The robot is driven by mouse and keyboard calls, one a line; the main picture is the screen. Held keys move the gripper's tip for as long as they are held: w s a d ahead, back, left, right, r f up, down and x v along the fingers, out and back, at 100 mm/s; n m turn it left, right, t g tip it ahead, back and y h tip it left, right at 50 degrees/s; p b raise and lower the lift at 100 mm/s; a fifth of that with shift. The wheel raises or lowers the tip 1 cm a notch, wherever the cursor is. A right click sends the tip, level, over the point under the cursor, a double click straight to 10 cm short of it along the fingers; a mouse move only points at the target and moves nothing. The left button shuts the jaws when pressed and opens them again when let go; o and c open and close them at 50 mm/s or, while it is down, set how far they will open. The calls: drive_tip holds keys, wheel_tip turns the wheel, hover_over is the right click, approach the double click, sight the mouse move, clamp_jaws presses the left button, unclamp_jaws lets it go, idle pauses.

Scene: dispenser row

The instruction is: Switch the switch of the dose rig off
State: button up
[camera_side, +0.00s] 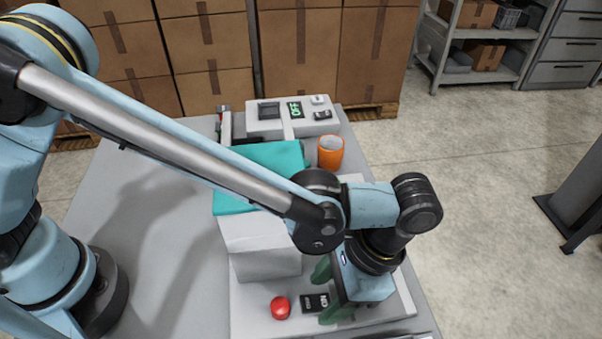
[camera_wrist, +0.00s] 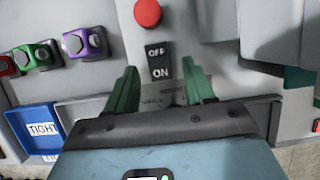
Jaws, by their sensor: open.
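The dose rig (camera_side: 265,245) is a pale grey unit with a teal top and a low base at the front of the table. Its switch (camera_side: 313,302) is a small dark rocker on the base; in the wrist view the switch (camera_wrist: 158,62) bears OFF at the far end and ON at the near end. I cannot tell which end is pressed. My gripper (camera_side: 327,291) is over the base just right of the switch. In the wrist view its green fingers (camera_wrist: 160,78) are apart, one on each side of the switch's near end, with nothing held.
A red button (camera_side: 281,307) sits beside the switch.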

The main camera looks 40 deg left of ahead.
clamp_jaws()
idle(0.3)
drive_tip(key=shift+s+a+r+t+h, duration=0.1)
drive_tip(key=shift+t+h, duration=0.3)
unclamp_jaws()
